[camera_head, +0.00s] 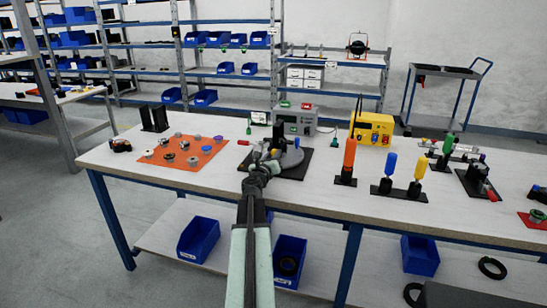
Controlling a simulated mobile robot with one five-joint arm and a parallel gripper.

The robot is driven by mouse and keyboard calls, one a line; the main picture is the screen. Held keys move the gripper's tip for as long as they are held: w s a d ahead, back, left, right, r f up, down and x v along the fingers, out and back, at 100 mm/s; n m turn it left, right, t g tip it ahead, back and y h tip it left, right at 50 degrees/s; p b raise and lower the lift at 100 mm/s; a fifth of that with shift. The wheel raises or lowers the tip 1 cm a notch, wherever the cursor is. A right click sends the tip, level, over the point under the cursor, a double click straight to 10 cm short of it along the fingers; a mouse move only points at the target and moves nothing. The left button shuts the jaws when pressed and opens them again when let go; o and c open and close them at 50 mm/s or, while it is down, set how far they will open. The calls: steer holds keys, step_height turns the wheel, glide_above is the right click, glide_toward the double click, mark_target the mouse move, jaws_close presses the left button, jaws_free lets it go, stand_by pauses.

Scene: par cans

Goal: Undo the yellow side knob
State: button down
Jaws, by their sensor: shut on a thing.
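A dark fixture (280,134) stands on a round grey plate (295,158) over a black base (302,172) at the middle of the workbench. My gripper (262,158) is at the left front side of this fixture, with my arm reaching up from the bottom. It is shut at a small yellowish knob (256,149) on that side. The jaws cover most of the knob, so its exact seating and turn are hidden. A red-tipped handle (243,142) sticks out to the left, and a blue knob (297,142) shows on the right.
An orange mat (195,166) with several small round parts lies left of the fixture. A grey box (293,121) and a yellow box (374,127) stand behind. Orange (349,155) and blue (390,165) upright handles stand to the right. Bench front left is clear.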

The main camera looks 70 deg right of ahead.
steer(key=c, duration=1.1)
jaws_free()
steer(key=a, duration=0.8)
steer(key=shift+s, duration=0.25)
steer(key=shift+d, duration=0.1)
